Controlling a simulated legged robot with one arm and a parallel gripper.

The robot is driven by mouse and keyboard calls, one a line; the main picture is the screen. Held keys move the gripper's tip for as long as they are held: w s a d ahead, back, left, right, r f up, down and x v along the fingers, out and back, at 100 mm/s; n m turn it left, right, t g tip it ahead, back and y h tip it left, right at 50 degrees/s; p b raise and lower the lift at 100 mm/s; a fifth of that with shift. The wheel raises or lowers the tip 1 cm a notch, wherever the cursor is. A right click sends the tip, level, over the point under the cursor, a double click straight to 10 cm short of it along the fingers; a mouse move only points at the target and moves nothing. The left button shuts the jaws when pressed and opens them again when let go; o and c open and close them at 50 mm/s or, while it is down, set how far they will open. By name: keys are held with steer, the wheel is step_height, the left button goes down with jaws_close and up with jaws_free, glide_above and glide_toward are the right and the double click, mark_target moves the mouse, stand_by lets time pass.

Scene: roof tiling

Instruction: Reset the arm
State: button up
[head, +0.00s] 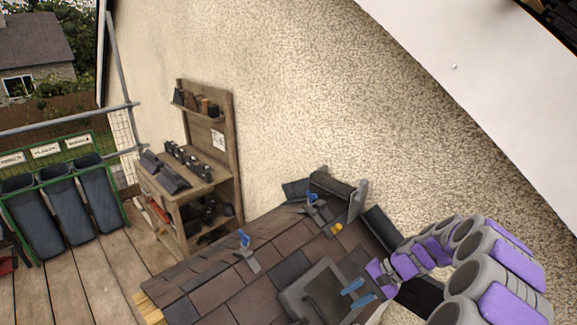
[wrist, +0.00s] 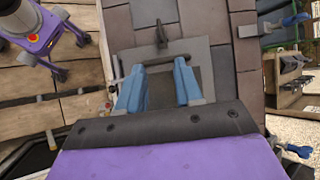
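My gripper (head: 357,293) is at the lower right of the head view, low over the tiled roof section (head: 215,290). In the wrist view its two blue fingers (wrist: 160,85) stand apart with nothing clearly held between them. Beneath them is a grey-framed panel (wrist: 208,68) set in the roof; the panel (head: 300,300) also shows beside the fingers in the head view. I cannot tell whether the fingers touch it. My purple and grey arm reaches in from the right.
A wooden workbench (head: 190,185) with dark tiles and tools stands against the rough wall (head: 290,110). Green-framed bins (head: 62,205) stand at the left on the plank deck (head: 90,295). Blue-handled clamps (head: 245,245) sit on the roof. A white sloping surface (head: 480,70) overhangs the upper right.

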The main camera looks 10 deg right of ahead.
steer(key=s+a+r+n+g+h+b, duration=0.1)
steer(key=s+a+r+n+h, duration=0.15)
steer(key=s+a+r, duration=0.35)
steer(key=s+a+r+n+g+h+b, duration=0.1)
steer(key=s+a+r+n+g, duration=0.2)
steer(key=s+a, duration=0.45)
steer(key=s+d+n+t+h+b, duration=0.1)
steer(key=s+h, duration=0.4)
steer(key=s, duration=1.5)
steer(key=shift+s+d+n+t+h+b, duration=0.25)
steer(key=shift+d+n+t+h+b, duration=0.15)
steer(key=shift+d+n+b, duration=0.6)
steer(key=shift+d+f, duration=0.1)
steer(key=shift+d, duration=0.05)
